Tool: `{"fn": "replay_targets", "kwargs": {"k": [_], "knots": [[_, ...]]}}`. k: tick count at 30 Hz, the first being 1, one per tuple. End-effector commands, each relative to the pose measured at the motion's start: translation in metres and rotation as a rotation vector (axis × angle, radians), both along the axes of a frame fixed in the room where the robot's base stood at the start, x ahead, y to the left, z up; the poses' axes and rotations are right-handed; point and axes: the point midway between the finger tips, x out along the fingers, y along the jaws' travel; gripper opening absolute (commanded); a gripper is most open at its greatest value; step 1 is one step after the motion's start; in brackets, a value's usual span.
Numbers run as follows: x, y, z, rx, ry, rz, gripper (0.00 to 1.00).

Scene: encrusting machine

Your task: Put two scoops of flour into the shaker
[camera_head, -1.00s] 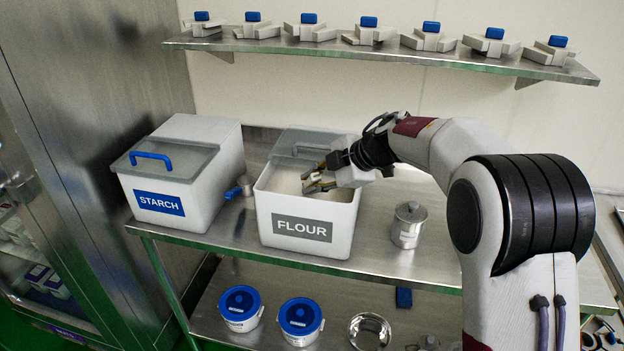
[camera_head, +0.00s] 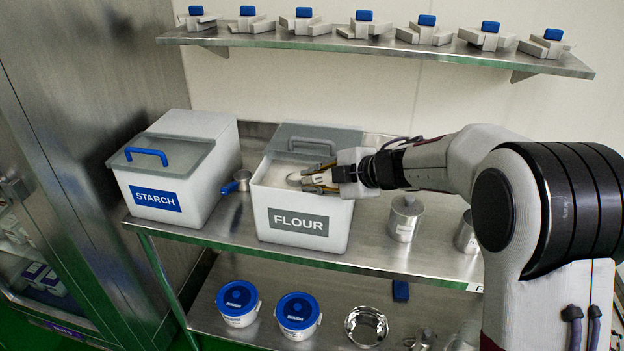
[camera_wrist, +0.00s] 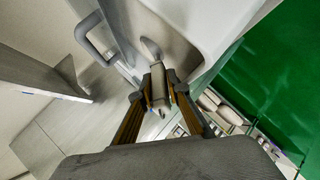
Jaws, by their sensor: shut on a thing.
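The flour bin (camera_head: 297,226) stands on the steel table with its grey lid (camera_head: 316,139) slid back and white flour visible inside. My gripper (camera_head: 318,181) is level over the bin's right front part, shut on a scoop. The scoop's round bowl (camera_head: 293,180) points left over the opening. In the wrist view, the scoop's handle (camera_wrist: 158,88) sits between the fingers and its pale bowl (camera_wrist: 152,48) lies beyond. Whether flour is in the bowl is unclear. A metal canister (camera_head: 405,217), probably the shaker, stands right of the bin; a similar one (camera_head: 466,233) is partly behind my arm.
The starch bin (camera_head: 160,185) stands on the left, with a blue-handled scoop (camera_head: 238,183) beside it. A wall shelf (camera_head: 380,47) holds several blue-topped parts. Blue-lidded tubs (camera_head: 298,313) and a steel bowl (camera_head: 366,326) are on the lower shelf. Table front near the canisters is clear.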

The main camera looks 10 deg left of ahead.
Motion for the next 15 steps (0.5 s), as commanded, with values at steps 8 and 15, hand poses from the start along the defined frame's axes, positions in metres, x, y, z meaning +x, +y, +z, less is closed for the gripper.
{"fn": "replay_targets", "kwargs": {"k": [8,15], "knots": [[-0.007,-0.005,0.001,0.037,-0.046,-0.002,0.00],[-0.013,-0.009,0.002,0.070,-0.091,0.000,0.00]]}}
